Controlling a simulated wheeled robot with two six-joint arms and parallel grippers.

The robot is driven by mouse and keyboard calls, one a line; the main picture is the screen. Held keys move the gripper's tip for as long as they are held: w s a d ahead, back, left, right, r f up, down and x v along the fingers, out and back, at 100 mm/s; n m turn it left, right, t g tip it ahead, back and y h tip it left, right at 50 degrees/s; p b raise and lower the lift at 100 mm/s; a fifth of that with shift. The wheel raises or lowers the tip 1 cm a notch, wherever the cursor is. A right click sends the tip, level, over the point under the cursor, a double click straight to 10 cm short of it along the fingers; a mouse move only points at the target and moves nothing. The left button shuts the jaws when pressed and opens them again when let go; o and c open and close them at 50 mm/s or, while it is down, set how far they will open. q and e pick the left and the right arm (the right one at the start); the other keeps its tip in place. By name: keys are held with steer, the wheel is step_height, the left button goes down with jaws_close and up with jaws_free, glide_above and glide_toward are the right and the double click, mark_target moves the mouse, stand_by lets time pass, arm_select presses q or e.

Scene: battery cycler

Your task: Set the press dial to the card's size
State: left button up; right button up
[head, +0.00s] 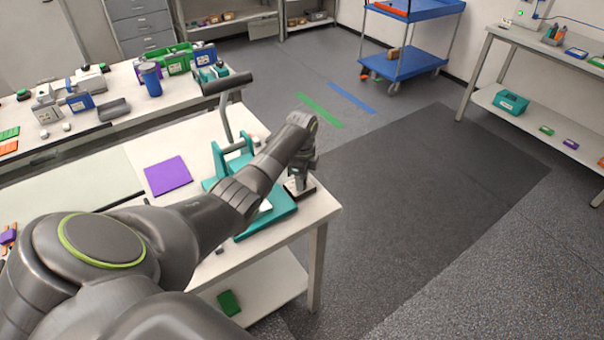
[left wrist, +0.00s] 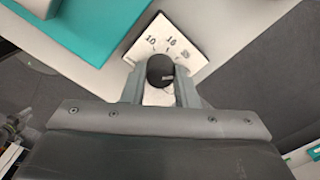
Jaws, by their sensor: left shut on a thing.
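The press (head: 222,163) is a teal frame on a teal base with a grey lever handle, standing near the right end of the white table. Its dial shows in the left wrist view as a white plate (left wrist: 188,32) marked 10, 16 and a third number too blurred to read. A dark round knob (left wrist: 160,68) sits on the plate. My left gripper (left wrist: 160,84) is shut on the knob, one finger on each side. In the head view my left gripper (head: 299,178) is over the dial at the table corner. I cannot make out the card. My right gripper is out of view.
A purple mat (head: 168,175) lies on the table left of the press. Behind is another bench with a blue cup (head: 150,78) and green bins (head: 177,60). A blue cart (head: 412,64) stands on the floor at the back. The floor right of the table is clear.

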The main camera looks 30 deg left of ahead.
arm_select(q)
steer(key=n+p, duration=0.1)
steer(key=n, duration=0.1)
steer(key=n+p, duration=0.2)
steer(key=n, duration=0.1)
steer(key=shift+r+n, duration=0.2)
steer(key=shift+n, duration=0.1)
steer(key=n+p, duration=0.1)
steer(key=n, duration=0.2)
steer(key=shift+f+n+p, duration=0.15)
steer(key=shift+n+p, duration=0.4)
steer(key=shift+n, duration=0.75)
steer(key=o, duration=1)
step_height(320, 180, up, 17)
steer(key=shift+r+b, duration=0.2)
steer(key=shift+b, duration=0.85)
